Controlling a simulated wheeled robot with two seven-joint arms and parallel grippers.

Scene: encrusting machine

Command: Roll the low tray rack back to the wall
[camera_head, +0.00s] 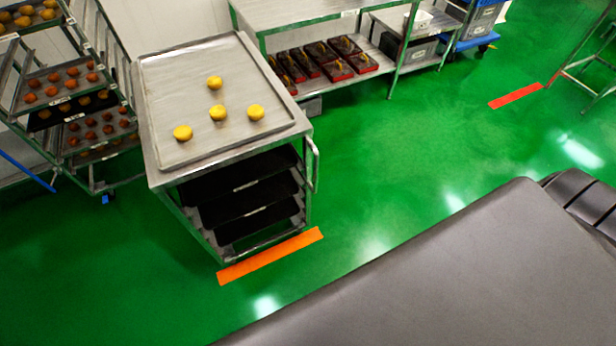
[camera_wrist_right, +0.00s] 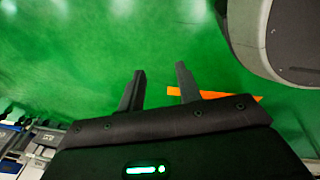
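The low tray rack (camera_head: 160,190) stands at the left of the head view, with its back end close to the wall (camera_head: 175,18). A metal tray (camera_head: 170,75) on its top holds several yellow round pieces (camera_head: 217,113). Dark trays (camera_head: 250,205) sit in the slots below. A side handle (camera_head: 313,165) is on its right side. My right gripper (camera_wrist_right: 158,82) shows in the right wrist view, its two fingers apart with green floor between and beyond them; it holds nothing. Neither gripper shows in the head view, and the left gripper is in no view.
A taller rack (camera_head: 90,185) with loaded trays stands left of the low rack. A steel table (camera_head: 300,12) with red trays below (camera_head: 320,60) stands behind it, to the right. Orange floor strips (camera_head: 270,257) and open green floor (camera_head: 420,150) lie in front and to the right.

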